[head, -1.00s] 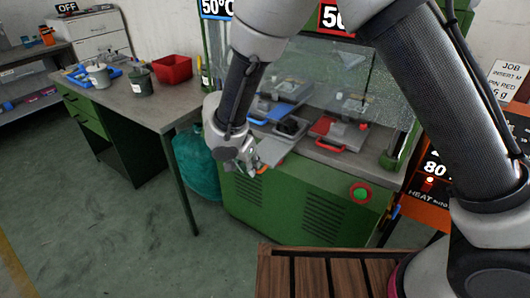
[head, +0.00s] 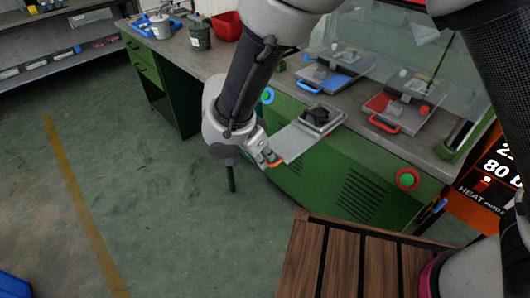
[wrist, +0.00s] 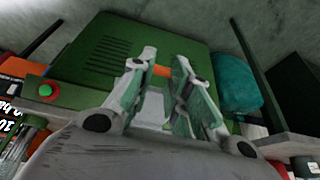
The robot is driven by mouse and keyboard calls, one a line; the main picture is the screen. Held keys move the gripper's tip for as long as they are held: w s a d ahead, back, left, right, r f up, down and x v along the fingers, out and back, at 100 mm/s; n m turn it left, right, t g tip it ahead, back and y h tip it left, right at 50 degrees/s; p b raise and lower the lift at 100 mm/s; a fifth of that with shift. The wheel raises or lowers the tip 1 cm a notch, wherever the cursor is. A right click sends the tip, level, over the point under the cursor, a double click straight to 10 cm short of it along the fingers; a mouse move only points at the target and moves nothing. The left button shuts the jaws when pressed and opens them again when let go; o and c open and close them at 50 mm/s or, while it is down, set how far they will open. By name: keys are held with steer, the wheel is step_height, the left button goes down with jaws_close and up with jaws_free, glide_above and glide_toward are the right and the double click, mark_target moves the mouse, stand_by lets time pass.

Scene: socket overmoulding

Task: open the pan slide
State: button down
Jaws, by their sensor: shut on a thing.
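The pan slide (head: 292,142) is a flat grey plate with an orange handle (head: 277,163) at its outer end. It sticks out past the front edge of the green machine's grey worktop. A small dark pan (head: 321,115) sits in a grey tray at its inner end. My gripper (head: 267,156) is at the outer end, shut on the orange handle. In the wrist view the orange handle (wrist: 161,70) shows between the fingers of my gripper (wrist: 161,78). My wrist hides part of the handle in the head view.
A blue-handled mould (head: 335,75) and a red-handled mould (head: 395,108) stand on the worktop. Green (head: 407,179) and blue (head: 267,96) buttons are on the machine front. A slatted wooden surface (head: 345,262) lies near me. The floor at left is clear.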

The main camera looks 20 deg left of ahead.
steer(key=shift+s+d+f, duration=0.1)
steer(key=shift+d+f, duration=0.2)
steer(key=shift+f, duration=0.05)
steer(key=c, duration=1.4)
jaws_free()
steer(key=shift+s+a+r, duration=0.1)
steer(key=shift+a+r, duration=0.1)
steer(key=shift+r, duration=0.3)
steer(key=o, duration=0.8)
steer(key=v, duration=0.4)
steer(key=shift+a+r, duration=0.1)
steer(key=shift+a, duration=0.05)
steer(key=shift+o, duration=0.2)
steer(key=v, duration=0.7)
steer(key=shift+r, duration=0.25)
